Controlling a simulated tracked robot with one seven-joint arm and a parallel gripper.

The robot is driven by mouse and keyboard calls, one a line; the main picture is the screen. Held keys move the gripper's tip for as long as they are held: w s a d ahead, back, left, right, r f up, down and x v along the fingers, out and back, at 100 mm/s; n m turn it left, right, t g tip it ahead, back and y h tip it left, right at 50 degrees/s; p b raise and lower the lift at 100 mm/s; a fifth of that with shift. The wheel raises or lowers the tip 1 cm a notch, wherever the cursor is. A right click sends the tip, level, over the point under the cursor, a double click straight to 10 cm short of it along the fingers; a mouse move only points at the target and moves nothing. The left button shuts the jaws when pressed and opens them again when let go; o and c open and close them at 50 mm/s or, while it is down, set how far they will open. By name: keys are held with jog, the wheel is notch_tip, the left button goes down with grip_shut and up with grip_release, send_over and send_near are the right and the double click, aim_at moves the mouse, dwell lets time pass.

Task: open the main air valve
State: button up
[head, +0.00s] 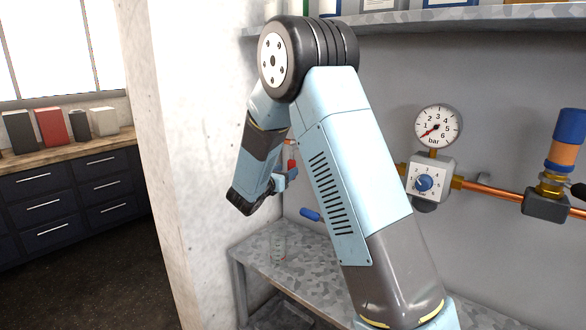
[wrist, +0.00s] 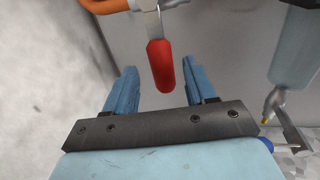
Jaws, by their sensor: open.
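The main air valve shows in the wrist view as a red lever handle (wrist: 161,66) on a metal stem, hanging down from a copper pipe (wrist: 104,5). In the head view the red handle (head: 292,164) is small and partly hidden by my arm. My gripper (wrist: 159,76) is open, with one blue finger on each side of the handle in the wrist view. I see gaps between the handle and both fingers. How deep the handle sits between them I cannot tell. In the head view my gripper (head: 286,179) is close beside the handle.
A pressure gauge (head: 437,127) with its needle at the low end sits above a regulator with a blue knob (head: 424,184). The copper pipe (head: 490,189) runs along the wall. A grey bench (head: 290,260) lies below. A pale wall edge (head: 170,150) stands at the left.

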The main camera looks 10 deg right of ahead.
aim_at(289, 168)
jog(key=shift+x, duration=2.4)
jog(key=shift+c, duration=0.2)
grip_shut()
jog(key=shift+r, duration=0.1)
